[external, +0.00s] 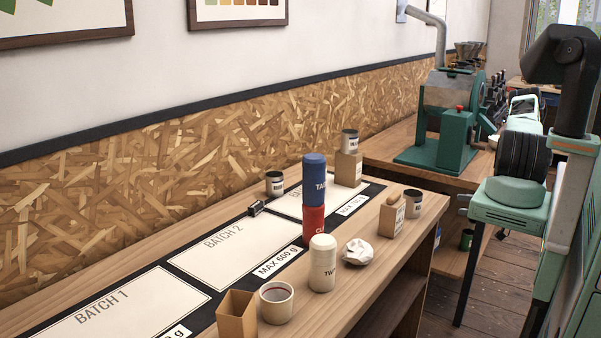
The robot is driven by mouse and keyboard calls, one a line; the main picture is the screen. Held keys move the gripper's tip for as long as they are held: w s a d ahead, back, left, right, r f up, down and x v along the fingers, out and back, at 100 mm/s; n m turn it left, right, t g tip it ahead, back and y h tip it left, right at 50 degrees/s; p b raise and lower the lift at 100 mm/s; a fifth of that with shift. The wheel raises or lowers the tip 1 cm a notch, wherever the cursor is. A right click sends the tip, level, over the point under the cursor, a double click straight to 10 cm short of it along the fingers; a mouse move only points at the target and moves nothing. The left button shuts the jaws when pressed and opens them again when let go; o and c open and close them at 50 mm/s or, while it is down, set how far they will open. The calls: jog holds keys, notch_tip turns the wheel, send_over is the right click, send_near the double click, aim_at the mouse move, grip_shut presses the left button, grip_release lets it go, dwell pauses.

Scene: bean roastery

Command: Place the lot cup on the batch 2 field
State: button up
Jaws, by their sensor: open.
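The batch 2 field (222,262) is a white rectangle on the black mat, marked BATCH 2, and its middle is bare. An open white cup (277,307) with a red line inside stands on the wood in front of the mat, near the bottom of the view. It may be the lot cup, but I see no readable label on it. My arm (573,146) is folded at the right, away from the bench. My gripper cannot be made out; it seems hidden behind my arm links.
A tan box (237,318), a cream canister (322,267), red (314,224) and blue (315,170) stacked cylinders and crumpled paper (357,252) line the front. A small black block (256,208) sits by the field's far corner. Labelled tins (275,186) stand farther back.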

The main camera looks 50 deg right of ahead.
jog(key=p, duration=0.3)
send_near(412, 198)
jog(key=w, duration=0.1)
jog(key=w+d, duration=0.1)
jog(key=w, duration=0.1)
jog(key=w+f, duration=0.1)
jog(key=w, duration=0.1)
jog(key=shift+w+d+f, duration=0.1)
jog(key=shift+w+d, duration=0.05)
jog(key=shift+d, duration=0.2)
jog(key=p+x, duration=0.2)
jog(key=x, duration=0.2)
jog(key=shift+w+a+f+p, duration=0.1)
jog(key=shift+w+a+p, duration=0.1)
jog(key=shift+a+p, duration=0.15)
jog(key=shift+w+f, duration=0.15)
jog(key=shift+w, duration=0.35)
jog(key=c, duration=1.2)
notch_tip(412, 198, up, 10)
jog(key=w+a+m+h, duration=0.1)
jog(key=w+a+h, duration=0.1)
jog(key=w, duration=1.1)
jog(key=w+a+r+m+h, duration=0.2)
jog(key=w+a+r, duration=0.3)
jog(key=w+a, duration=0.4)
jog(key=shift+w+m+t+h+b, duration=0.35)
jog(key=shift+w+h, duration=0.45)
jog(key=shift+w, duration=0.3)
